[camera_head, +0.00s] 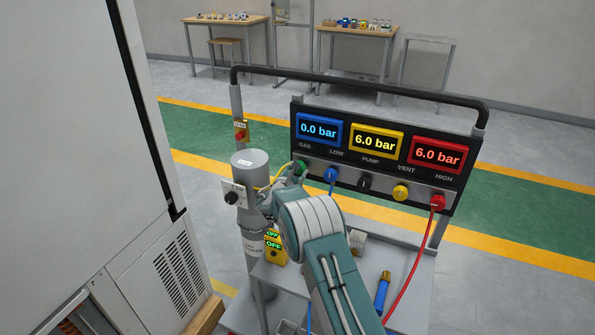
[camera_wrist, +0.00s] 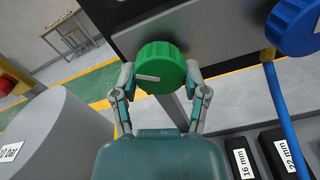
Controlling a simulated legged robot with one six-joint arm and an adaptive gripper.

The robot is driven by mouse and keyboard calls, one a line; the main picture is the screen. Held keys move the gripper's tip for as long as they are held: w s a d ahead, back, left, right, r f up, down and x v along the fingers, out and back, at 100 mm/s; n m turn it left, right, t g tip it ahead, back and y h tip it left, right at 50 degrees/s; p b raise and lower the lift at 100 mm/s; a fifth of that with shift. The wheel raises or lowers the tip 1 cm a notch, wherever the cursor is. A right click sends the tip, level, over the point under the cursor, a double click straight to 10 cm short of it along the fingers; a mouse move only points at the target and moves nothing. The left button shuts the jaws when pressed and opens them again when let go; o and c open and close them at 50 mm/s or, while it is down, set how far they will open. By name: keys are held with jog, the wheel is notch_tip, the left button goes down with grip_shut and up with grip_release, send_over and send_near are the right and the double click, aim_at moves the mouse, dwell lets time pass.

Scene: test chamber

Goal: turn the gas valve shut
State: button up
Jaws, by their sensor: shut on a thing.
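The gas valve is a green ribbed knob (camera_wrist: 160,66) under the GAS label on the panel. In the wrist view it sits between my two fingertips, and a white pointer line on its face runs nearly level, toward the left. In the head view only part of the green knob (camera_head: 301,166) shows past my arm. My gripper (camera_wrist: 160,80) is shut on the knob from both sides. The blue display (camera_head: 319,130) above GAS and LOW reads 0.0 bar.
The yellow display (camera_head: 376,141) and the red display (camera_head: 437,153) both read 6.0 bar. A blue knob (camera_head: 331,175) with a blue hose is close right of the gas knob. A grey cylinder (camera_head: 249,165) stands close on the left. A red hose (camera_head: 413,262) hangs at the right.

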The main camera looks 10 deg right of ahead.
jog(key=m, duration=0.5)
jog(key=shift+a+m, duration=0.15)
jog(key=shift+m, duration=0.15)
jog(key=m, duration=0.5)
jog(key=shift+f, duration=0.1)
dwell(0.3)
jog(key=o, duration=1.1)
jog(key=shift+f, duration=0.1)
jog(key=shift+o, duration=0.2)
jog(key=shift+r, duration=0.2)
jog(key=v, duration=1.2)
